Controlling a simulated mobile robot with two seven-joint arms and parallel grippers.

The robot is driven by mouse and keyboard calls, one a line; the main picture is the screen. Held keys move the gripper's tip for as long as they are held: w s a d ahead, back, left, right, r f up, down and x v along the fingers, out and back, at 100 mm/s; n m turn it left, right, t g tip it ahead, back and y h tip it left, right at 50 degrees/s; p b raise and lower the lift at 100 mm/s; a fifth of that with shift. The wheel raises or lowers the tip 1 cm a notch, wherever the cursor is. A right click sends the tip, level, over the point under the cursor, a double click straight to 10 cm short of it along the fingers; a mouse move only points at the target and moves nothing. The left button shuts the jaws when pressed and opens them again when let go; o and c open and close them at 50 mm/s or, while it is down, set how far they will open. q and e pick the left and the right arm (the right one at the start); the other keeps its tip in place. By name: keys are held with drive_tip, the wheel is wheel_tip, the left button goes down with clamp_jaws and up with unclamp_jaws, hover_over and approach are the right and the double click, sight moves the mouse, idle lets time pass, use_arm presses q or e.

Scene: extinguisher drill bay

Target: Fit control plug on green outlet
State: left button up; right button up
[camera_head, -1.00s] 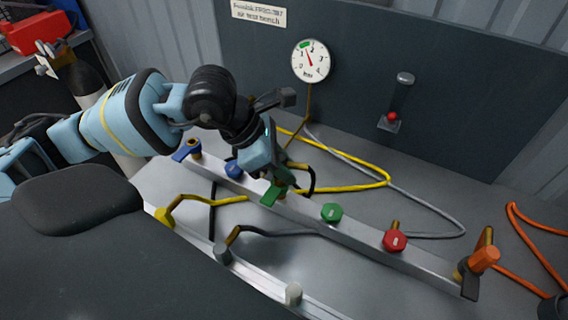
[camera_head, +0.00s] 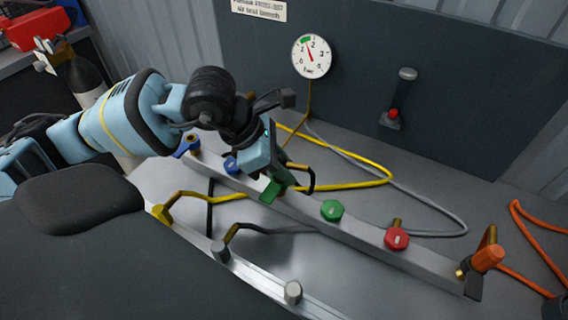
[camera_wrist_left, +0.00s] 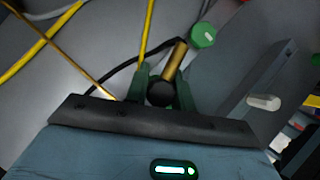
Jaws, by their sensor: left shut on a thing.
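My left gripper (camera_head: 277,184) has green fingers and is shut on a dark plug over the long metal rail (camera_head: 365,248). In the left wrist view the plug's black round body (camera_wrist_left: 160,93) sits between the fingers, with a brass tube (camera_wrist_left: 175,60) rising from it. A black hose loops beside the fingers in the head view. The green outlet (camera_head: 332,210), a hexagonal green piece with a pale mark, is on the rail to the right of the gripper, apart from it. It also shows in the left wrist view (camera_wrist_left: 203,35). The plug's lower end is hidden.
On the rail are a blue piece (camera_head: 232,165), a red one (camera_head: 396,238) and an orange plug (camera_head: 487,257). A yellow plug (camera_head: 162,213), a grey one (camera_head: 221,251) and a pale knob (camera_head: 293,292) line the front strip. Hoses cross the bench behind the rail.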

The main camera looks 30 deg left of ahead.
use_arm(q)
drive_tip(key=shift+f, duration=0.2)
use_arm(e)
drive_tip(key=shift+s+f, duration=0.1)
drive_tip(key=shift+f, duration=0.05)
use_arm(q)
drive_tip(key=o, duration=1.1)
drive_tip(key=shift+a+r, duration=0.15)
drive_tip(key=shift+r, duration=0.1)
drive_tip(key=v, duration=0.7)
drive_tip(key=shift+s+r, duration=0.1)
drive_tip(key=shift+s, duration=0.05)
use_arm(e)
drive_tip(key=shift+w+r, duration=0.3)
drive_tip(key=shift+w, duration=0.4)
